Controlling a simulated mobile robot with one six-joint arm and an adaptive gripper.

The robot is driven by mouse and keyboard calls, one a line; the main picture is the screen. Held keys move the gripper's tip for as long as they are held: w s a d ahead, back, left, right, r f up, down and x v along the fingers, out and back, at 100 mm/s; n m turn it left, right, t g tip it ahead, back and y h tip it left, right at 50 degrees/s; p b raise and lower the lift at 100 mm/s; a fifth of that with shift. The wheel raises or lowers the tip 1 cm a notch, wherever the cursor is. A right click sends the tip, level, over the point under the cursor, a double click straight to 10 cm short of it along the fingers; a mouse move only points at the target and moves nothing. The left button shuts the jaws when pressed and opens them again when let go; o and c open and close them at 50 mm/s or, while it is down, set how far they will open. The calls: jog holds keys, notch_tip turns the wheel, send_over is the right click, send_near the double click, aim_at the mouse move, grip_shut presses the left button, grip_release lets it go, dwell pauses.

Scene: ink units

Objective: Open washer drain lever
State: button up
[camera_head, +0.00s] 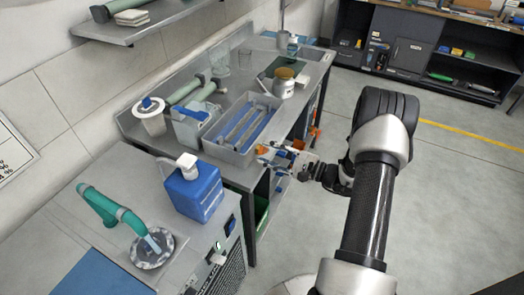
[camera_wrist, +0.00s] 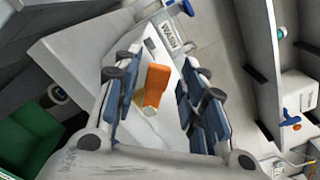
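My gripper (camera_head: 276,160) is in front of the bench's front edge in the head view. In the wrist view its two blue-padded fingers (camera_wrist: 160,72) are spread apart. An orange lever-like piece (camera_wrist: 155,82) shows between them, with a gap on both sides. I cannot tell whether it is level with the fingertips or beyond them, nor whether it is the drain lever.
A grey tray (camera_head: 213,150) stands on the bench above the gripper. A blue container (camera_head: 192,190) stands on the near counter. A blue valve-like handle (camera_wrist: 291,119) shows at right in the wrist view, and a green bin (camera_wrist: 30,138) at left. Open floor (camera_head: 450,210) lies to the right.

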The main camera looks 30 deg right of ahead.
jog(key=v, duration=0.8)
jog(key=shift+s+d, duration=0.25)
jog(key=shift+s, duration=0.05)
jog(key=s+a+r+n+g, duration=0.45)
jog(key=a+r+g, duration=0.2)
jog(key=a, duration=0.35)
jog(key=s+a+r+n+g, duration=0.4)
jog(key=a+r+n+g, duration=0.25)
jog(key=a, duration=0.35)
jog(key=s+r+n+t+h, duration=0.1)
jog(key=s+r+n+h, duration=0.2)
jog(key=s+n+h, duration=0.1)
jog(key=s+r+n+t+h, duration=0.2)
jog(key=s+r+n+h, duration=0.1)
jog(key=s+h, duration=0.4)
jog(key=shift+s+a+r+n+t, duration=0.35)
jog(key=shift+s+r, duration=0.45)
jog(key=shift+s, duration=0.35)
